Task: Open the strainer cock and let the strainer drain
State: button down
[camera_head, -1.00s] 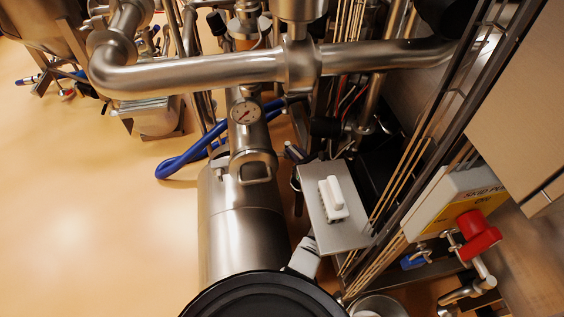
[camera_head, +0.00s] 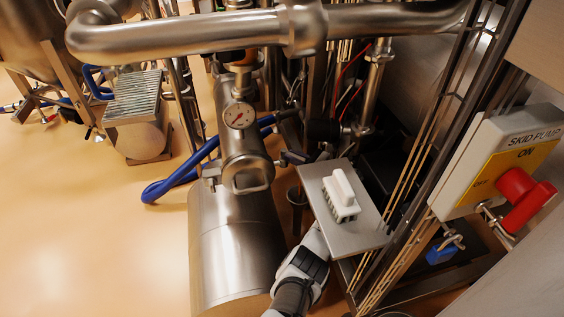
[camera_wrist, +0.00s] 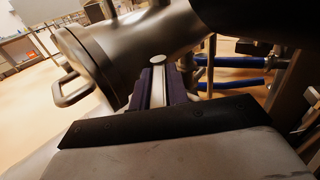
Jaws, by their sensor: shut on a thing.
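The strainer (camera_head: 243,150) is a steel body with a round dial gauge (camera_head: 239,115) and a handled end cap, standing above a large steel cylinder (camera_head: 235,245). In the wrist view its end cap and loop handle (camera_wrist: 66,90) are at the left. My gripper (camera_wrist: 158,88) is close to the strainer's right side, with its dark fingers closed around a slim pale metal piece (camera_wrist: 158,86), which looks like the cock's handle. A round metal end (camera_wrist: 159,59) shows just beyond the fingers. The cock's body is mostly hidden, and no flow can be made out.
A metal plate with a white brush (camera_head: 342,194) overhangs my arm at the right. Blue hoses (camera_head: 185,172) run behind the strainer. A switch box with a red knob (camera_head: 525,195) is at far right.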

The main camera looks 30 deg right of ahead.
jog(key=shift+w+r, duration=0.15)
jog(key=c, duration=1.4)
grip_release()
jog(key=shift+a, duration=0.1)
jog(key=shift+o, duration=0.2)
jog(key=shift+a+p, duration=0.1)
jog(key=shift+p, duration=0.2)
